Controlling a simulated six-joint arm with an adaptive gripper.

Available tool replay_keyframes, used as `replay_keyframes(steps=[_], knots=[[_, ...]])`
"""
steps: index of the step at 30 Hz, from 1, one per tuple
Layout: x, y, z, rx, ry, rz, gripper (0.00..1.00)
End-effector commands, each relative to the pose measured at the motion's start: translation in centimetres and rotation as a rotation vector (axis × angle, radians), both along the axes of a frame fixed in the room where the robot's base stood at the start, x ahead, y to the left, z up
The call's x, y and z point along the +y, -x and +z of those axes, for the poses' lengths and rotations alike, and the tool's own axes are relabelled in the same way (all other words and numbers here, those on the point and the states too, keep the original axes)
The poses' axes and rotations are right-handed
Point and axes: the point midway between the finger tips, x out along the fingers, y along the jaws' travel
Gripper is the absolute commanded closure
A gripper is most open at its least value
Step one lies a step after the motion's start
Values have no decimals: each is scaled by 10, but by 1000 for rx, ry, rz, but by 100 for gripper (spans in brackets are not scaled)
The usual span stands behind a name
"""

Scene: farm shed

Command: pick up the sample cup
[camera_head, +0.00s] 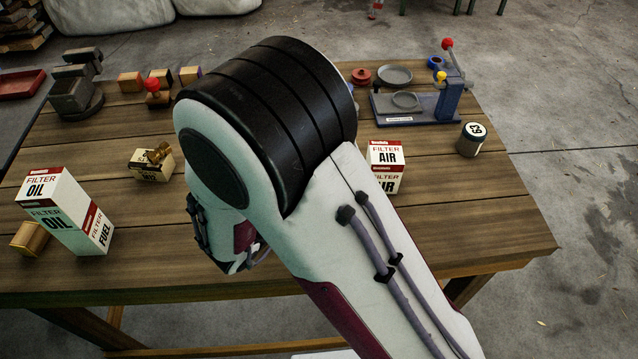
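A small dark cylinder with a pale lid or top and a black-and-white mark (469,139) stands near the right edge of the wooden table (470,215). It may be the sample cup, but I cannot tell for sure. No other thing in view is clearly a cup. My arm fills the middle of the view and hides part of the table. My gripper does not show, so its place relative to the cylinder cannot be seen.
Filter boxes stand at left (68,212) and right of my arm (386,165). A small box with a brass fitting (152,165) is at left. A blue-and-grey device (447,100) stands at back right, a vise (75,92) at back left. The front right tabletop is clear.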

Motion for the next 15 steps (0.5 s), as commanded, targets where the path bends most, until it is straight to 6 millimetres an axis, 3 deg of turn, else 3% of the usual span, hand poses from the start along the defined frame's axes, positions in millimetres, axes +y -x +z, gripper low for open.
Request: replay_keyframes(steps=[7, 8, 12, 15], knots=[[0, 0, 0, 0, 0, 0, 49], [0, 0, 0, 0, 0, 0, 54], [0, 0, 0, 0, 0, 0, 90], [0, 0, 0, 0, 0, 0, 92]])
